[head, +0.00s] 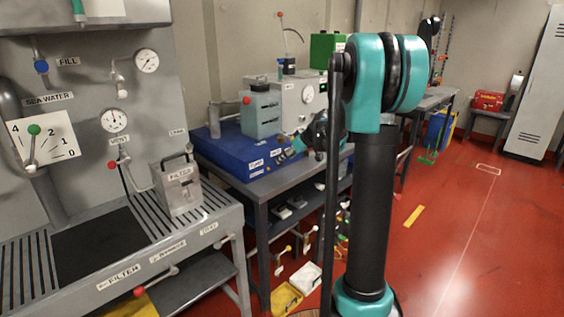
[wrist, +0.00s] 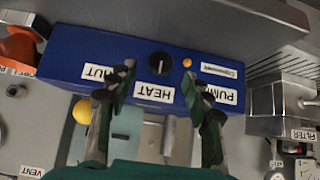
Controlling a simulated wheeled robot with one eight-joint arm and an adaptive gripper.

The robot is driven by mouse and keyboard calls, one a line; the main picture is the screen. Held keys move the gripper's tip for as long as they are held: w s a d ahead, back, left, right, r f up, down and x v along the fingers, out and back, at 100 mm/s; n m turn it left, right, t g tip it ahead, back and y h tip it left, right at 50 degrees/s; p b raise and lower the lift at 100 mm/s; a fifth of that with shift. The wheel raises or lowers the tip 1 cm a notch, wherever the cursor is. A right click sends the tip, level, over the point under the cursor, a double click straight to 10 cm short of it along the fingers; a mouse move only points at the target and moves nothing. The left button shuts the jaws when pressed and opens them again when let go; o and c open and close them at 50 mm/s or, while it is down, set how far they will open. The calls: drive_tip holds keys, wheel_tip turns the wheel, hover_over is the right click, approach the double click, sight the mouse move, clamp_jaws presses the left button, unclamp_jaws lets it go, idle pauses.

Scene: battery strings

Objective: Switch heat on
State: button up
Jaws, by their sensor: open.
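A blue panel box (wrist: 95,50) fills the top of the wrist view, with its labels upside down. A round black knob (wrist: 161,62) with a small pale mark sits beside the HEAT label (wrist: 153,93). A small orange lamp or button (wrist: 187,62) is next to the knob. My gripper (wrist: 163,80) is open and empty, its two fingers on either side of the HEAT label and the knob. I cannot tell how far the fingertips are from the panel. In the head view the blue box (head: 228,152) lies on the bench, and my gripper (head: 318,135) is at its right, partly hidden by my arm.
A grey metal FILTER box (head: 177,186) stands on the slatted bench at left. A grey-green unit (head: 262,112) stands behind the box. The red floor (head: 450,240) at right is mostly clear.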

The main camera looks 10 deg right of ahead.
drive_tip(key=shift+x, duration=2)
drive_tip(key=c, duration=1.1)
drive_tip(key=shift+c, duration=0.2)
drive_tip(key=shift+w+d+m+g+y, duration=0.1)
drive_tip(key=shift+d+m+g+y, duration=0.1)
drive_tip(key=shift+m+g+y, duration=0.55)
drive_tip(key=y, duration=0.1)
drive_tip(key=m+g+y, duration=0.1)
drive_tip(key=shift+w+d+f+y, duration=0.1)
drive_tip(key=shift+w+d+y, duration=0.05)
drive_tip(key=shift+y, duration=0.2)
drive_tip(key=m+y, duration=0.1)
drive_tip(key=g+y, duration=0.1)
drive_tip(key=m+y, duration=0.1)
drive_tip(key=y, duration=0.1)
drive_tip(key=shift+w+d+f+m+g, duration=0.1)
drive_tip(key=shift+d+f+m+g, duration=0.05)
drive_tip(key=shift+f+m+g, duration=0.15)
